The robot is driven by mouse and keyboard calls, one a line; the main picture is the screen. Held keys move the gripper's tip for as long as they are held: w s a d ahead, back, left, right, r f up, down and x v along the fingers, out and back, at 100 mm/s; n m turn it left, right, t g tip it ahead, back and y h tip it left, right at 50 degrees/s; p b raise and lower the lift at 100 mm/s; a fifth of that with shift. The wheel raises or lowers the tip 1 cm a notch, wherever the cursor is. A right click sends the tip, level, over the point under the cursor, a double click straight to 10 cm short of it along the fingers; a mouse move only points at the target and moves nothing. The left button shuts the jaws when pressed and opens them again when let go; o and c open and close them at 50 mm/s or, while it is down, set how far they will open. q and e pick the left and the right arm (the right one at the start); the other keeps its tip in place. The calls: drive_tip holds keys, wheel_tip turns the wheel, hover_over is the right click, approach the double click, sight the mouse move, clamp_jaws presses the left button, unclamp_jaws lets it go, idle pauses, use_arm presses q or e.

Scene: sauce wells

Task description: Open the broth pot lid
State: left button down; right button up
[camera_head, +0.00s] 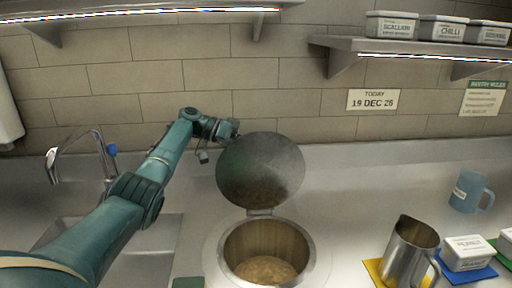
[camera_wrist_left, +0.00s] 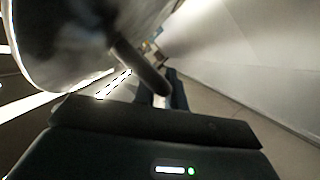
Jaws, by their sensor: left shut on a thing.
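The broth pot (camera_head: 311,262) is set into the counter, and its inside shows with brown broth (camera_head: 264,270) at the bottom. Its round metal lid (camera_head: 261,170) stands raised, nearly upright, on a hinge at the pot's back rim. My left gripper (camera_head: 234,130) is at the lid's upper left, partly hidden behind it. In the left wrist view the gripper (camera_wrist_left: 165,92) is shut on the dark bar handle (camera_wrist_left: 138,68) of the lid (camera_wrist_left: 70,45). My right gripper is not in view.
A metal pitcher (camera_head: 410,252) stands on a yellow mat right of the pot. A white labelled tub (camera_head: 467,254) and a blue mug (camera_head: 470,192) are farther right. A faucet (camera_head: 85,140) and sink are at the left. Shelves hang above on the wall.

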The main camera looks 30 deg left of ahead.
use_arm(q)
drive_tip(key=shift+f, duration=0.2)
drive_tip(key=c, duration=1.5)
unclamp_jaws()
drive_tip(key=shift+o, duration=0.2)
drive_tip(key=shift+r, duration=0.1)
drive_tip(key=shift+a, duration=0.1)
drive_tip(key=b+v, duration=0.1)
drive_tip(key=v, duration=0.6)
drive_tip(key=shift+b, duration=0.3)
drive_tip(key=shift+s+a+r, duration=0.1)
drive_tip(key=shift+s, duration=0.05)
